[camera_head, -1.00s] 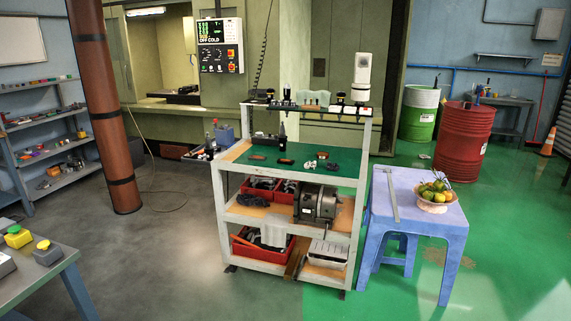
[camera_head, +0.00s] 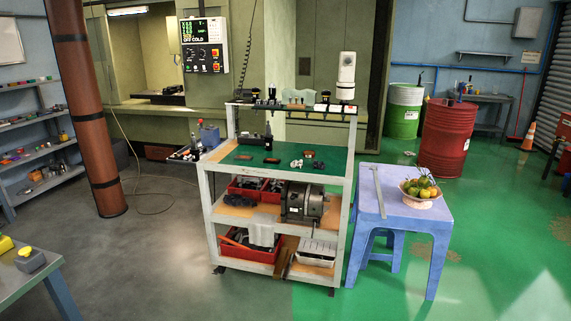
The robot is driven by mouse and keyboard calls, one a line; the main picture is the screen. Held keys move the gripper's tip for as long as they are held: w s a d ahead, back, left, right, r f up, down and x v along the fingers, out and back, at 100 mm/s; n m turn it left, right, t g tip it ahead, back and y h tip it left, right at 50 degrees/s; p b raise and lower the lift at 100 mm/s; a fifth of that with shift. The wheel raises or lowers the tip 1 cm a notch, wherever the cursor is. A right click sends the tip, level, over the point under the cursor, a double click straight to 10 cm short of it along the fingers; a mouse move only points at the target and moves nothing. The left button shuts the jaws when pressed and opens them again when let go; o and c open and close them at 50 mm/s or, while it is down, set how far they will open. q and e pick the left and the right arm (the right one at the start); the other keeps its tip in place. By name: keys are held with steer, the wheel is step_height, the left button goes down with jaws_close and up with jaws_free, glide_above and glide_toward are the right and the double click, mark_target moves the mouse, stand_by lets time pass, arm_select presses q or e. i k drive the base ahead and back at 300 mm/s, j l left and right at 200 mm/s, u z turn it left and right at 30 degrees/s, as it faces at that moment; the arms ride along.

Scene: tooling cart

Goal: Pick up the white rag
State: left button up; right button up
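The white rag (camera_head: 262,232) hangs over the front edge of a red bin (camera_head: 238,250) on the bottom shelf of the tooling cart (camera_head: 209,207). It looks light grey-white and drapes downward, and its upper part lies under the middle shelf. Neither of my grippers shows in the head view, so I cannot tell their state.
A blue plastic table (camera_head: 415,221) with a fruit bowl (camera_head: 421,196) stands close at the cart's right. A grey workbench (camera_head: 22,276) is at the lower left. A brown pillar (camera_head: 86,120) stands behind left. The floor before the cart is clear.

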mark_target(295, 163)
steer(key=i+l+u, duration=0.15)
steer(key=i, duration=0.35)
steer(key=i+l+u, duration=0.15)
steer(key=i, duration=0.35)
